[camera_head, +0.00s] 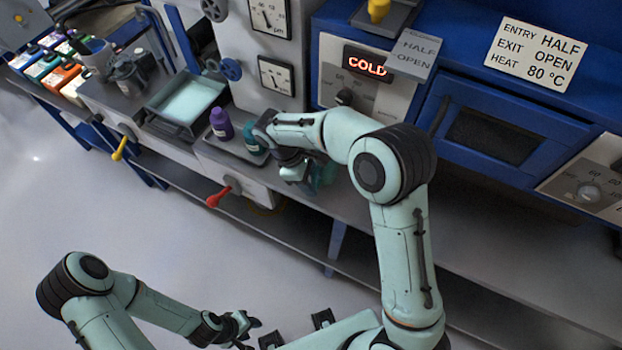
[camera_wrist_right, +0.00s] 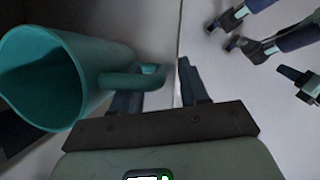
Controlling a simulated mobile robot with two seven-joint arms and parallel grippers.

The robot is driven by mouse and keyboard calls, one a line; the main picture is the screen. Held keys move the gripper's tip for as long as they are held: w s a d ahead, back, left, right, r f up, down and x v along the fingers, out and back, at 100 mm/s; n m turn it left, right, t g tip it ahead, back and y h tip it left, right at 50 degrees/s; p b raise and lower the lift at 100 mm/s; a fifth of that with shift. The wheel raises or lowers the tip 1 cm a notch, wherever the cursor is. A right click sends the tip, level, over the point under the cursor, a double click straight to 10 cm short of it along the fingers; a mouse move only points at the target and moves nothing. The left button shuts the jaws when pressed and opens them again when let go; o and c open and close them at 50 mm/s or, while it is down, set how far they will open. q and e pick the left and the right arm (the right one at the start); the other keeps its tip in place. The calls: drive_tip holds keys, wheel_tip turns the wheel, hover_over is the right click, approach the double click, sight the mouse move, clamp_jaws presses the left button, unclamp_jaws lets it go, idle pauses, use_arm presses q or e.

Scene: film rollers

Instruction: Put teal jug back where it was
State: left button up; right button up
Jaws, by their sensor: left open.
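The teal jug (camera_head: 323,176) is partly hidden behind my right gripper and forearm in the head view, near the front edge of the bench. In the right wrist view the jug (camera_wrist_right: 45,75) is large at the left, its open mouth facing up-left and its handle reaching to the fingers. My right gripper (camera_wrist_right: 158,80) is at this handle; a gap shows between the handle's end and the right-hand finger, so I cannot tell whether it is closed on it. My left gripper (camera_head: 247,327) is open and empty, low over the floor.
A purple bottle (camera_head: 221,124) and a teal bottle (camera_head: 250,140) stand on a dark tray left of my right wrist. Further left are a liquid-filled tray (camera_head: 188,101) and coloured packs (camera_head: 68,76). Red (camera_head: 218,196) and yellow (camera_head: 119,149) levers stick out from the bench front.

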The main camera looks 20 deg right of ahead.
use_arm(q)
drive_tip(key=w+r+p, duration=0.2)
drive_tip(key=r, duration=0.1)
drive_tip(key=shift+w, duration=0.25)
use_arm(e)
drive_tip(key=v, duration=1.2)
use_arm(q)
drive_tip(key=shift+s, duration=0.1)
use_arm(e)
drive_tip(key=shift+r, duration=0.1)
